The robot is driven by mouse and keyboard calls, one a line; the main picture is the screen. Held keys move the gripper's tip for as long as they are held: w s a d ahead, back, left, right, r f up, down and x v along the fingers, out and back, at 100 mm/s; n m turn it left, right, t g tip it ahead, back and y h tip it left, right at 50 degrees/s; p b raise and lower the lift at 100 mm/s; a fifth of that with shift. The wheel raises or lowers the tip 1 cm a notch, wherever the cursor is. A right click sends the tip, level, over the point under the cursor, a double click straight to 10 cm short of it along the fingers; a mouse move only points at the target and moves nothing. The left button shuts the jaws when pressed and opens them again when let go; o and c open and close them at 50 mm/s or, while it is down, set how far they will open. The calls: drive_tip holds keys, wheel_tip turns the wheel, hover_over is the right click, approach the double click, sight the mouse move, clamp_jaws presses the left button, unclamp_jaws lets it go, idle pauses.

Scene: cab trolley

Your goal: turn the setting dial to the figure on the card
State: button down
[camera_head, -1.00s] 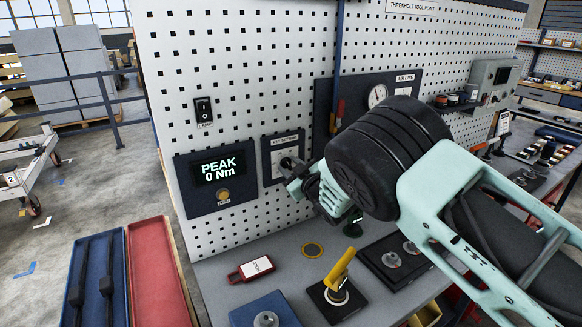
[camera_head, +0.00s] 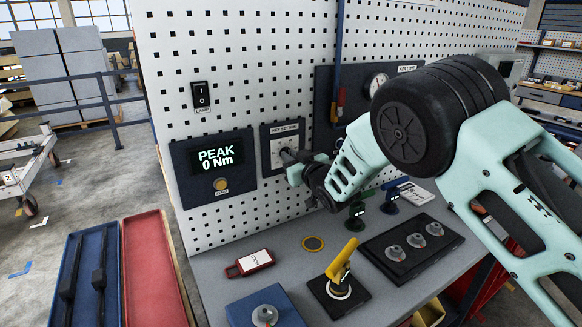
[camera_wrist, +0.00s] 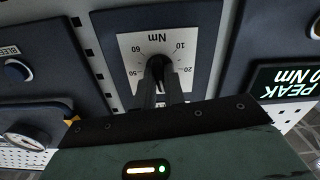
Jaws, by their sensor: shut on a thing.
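The setting dial (camera_head: 284,152) is on a dark plate with a white scale face, under a "KEY SETTING" label on the pegboard. In the wrist view the dial's dark knob (camera_wrist: 159,66) shows upside down between my fingers, with 10 and 20 on one side and 50 and 60 on the other. My gripper (camera_head: 291,157) is shut on the knob; its fingers also show in the wrist view (camera_wrist: 161,88). They hide much of the knob, so I cannot tell its setting. A pale printed card (camera_head: 413,193) lies behind my arm; its figure is unreadable.
The display (camera_head: 217,164) left of the dial reads PEAK 0 Nm. A gauge panel (camera_head: 350,90) is right of the dial.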

drive_tip(key=shift+d+f+m+b, duration=0.1)
drive_tip(key=shift+m+b, duration=4.35)
drive_tip(key=shift+b, duration=0.05)
drive_tip(key=shift+d+f+m+b, duration=0.1)
drive_tip(key=shift+m+b, duration=4.35)
drive_tip(key=shift+r, duration=0.1)
drive_tip(key=c, duration=1.5)
unclamp_jaws()
